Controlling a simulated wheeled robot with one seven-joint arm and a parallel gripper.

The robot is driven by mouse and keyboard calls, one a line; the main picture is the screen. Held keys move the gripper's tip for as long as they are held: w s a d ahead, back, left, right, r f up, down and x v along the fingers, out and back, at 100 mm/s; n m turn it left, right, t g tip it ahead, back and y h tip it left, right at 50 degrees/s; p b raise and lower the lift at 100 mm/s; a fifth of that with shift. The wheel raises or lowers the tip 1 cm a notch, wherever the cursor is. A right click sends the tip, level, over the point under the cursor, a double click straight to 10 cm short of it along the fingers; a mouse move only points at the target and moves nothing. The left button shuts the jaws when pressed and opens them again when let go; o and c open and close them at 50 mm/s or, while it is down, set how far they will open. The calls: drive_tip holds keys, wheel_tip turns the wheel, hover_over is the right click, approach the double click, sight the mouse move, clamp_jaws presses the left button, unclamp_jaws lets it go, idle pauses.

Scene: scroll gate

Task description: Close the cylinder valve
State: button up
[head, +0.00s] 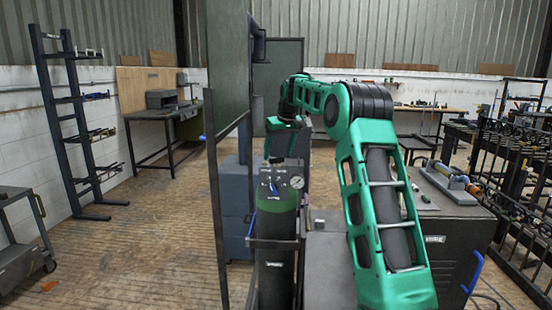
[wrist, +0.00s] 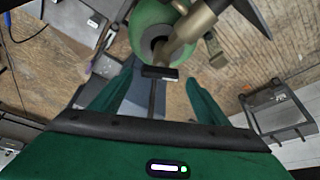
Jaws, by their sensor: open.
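The gas cylinder (head: 277,222) stands upright with a green shoulder and a dark lower body. Its valve (head: 272,186) sits on top, with a round white-faced gauge (head: 297,183) beside it. My gripper (head: 281,157) is above the cylinder top, pointing down. In the wrist view the green cylinder top (wrist: 150,14) and brass valve body (wrist: 190,28) lie beyond the fingertips. My gripper's green fingers (wrist: 152,88) are spread apart. A dark bar (wrist: 160,73) shows between them; I cannot tell whether it is the valve's handle. No finger visibly grips anything.
A tall dark panel (head: 228,75) on a post stands just left of the cylinder. A dark cabinet (head: 455,235) is at the right, with metal racks (head: 510,180) beyond. The wooden floor at left (head: 150,240) is largely open.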

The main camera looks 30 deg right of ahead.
drive_tip(key=shift+x, duration=0.9)
drive_tip(key=c, duration=1.1)
drive_tip(key=shift+o, duration=0.3)
drive_tip(key=shift+m, duration=0.4)
drive_tip(key=shift+w+a+m+h, duration=0.15)
drive_tip(key=shift+m+h, duration=0.35)
drive_tip(key=shift+m, duration=0.4)
drive_tip(key=shift+a+m+g+h, duration=0.1)
drive_tip(key=shift+m+g+h, duration=0.4)
drive_tip(key=shift+m, duration=1.2)
